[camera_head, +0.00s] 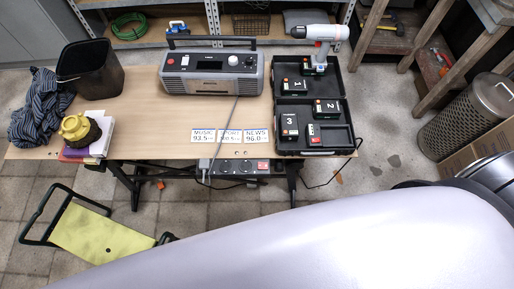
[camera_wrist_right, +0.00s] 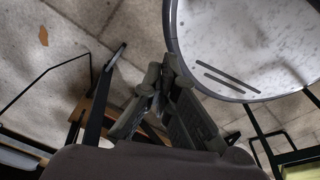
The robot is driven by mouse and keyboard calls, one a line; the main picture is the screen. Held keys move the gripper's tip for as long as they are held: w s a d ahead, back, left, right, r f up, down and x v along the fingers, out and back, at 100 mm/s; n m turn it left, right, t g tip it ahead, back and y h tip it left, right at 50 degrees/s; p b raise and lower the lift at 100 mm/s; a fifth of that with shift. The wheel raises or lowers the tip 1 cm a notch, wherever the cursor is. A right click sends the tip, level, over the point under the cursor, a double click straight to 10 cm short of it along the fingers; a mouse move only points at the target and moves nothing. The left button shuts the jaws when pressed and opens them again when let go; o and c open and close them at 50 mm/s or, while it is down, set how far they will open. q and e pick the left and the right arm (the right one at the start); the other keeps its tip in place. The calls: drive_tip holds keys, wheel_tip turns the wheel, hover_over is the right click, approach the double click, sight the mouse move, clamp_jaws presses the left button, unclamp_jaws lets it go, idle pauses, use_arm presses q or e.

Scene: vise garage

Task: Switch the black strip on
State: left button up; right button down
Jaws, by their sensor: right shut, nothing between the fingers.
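The black power strip (camera_head: 238,168) is mounted under the front edge of the workbench in the head view. It has several round sockets and a small red switch (camera_head: 263,166) at its right end. The switch's position is too small to tell. A grey cable from the radio hangs down in front of the strip's left part. My right gripper (camera_wrist_right: 158,82) shows in the right wrist view, with its dark fingers closed together and nothing between them. The strip cannot be made out in that view. My left gripper is not in view.
On the workbench (camera_head: 150,120) stand a radio (camera_head: 212,72), a black bin (camera_head: 90,70) and an open black case (camera_head: 312,145) with numbered batteries. A yellow-topped folding stool (camera_head: 100,235) stands in front at left. My pale arm covers the lower right.

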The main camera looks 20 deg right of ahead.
drive_tip(key=w+a+r, duration=0.1)
drive_tip(key=w+r, duration=0.5)
drive_tip(key=w, duration=0.1)
wheel_tip(320, 180, up, 35)
drive_tip(key=m+y, duration=0.2)
drive_tip(key=m, duration=0.3)
hover_over(258, 165)
drive_tip(key=d, duration=0.1)
drive_tip(key=shift+s+d+r+m+g+h, duration=0.1)
drive_tip(key=shift+s+d+m+g+h, duration=0.2)
drive_tip(key=shift+d+g, duration=0.15)
drive_tip(key=f, duration=0.4)
drive_tip(key=a+f, duration=0.1)
drive_tip(key=f, duration=0.9)
drive_tip(key=shift+w+a+p, duration=0.2)
drive_tip(key=shift+a+p, duration=0.15)
drive_tip(key=shift+p, duration=0.05)
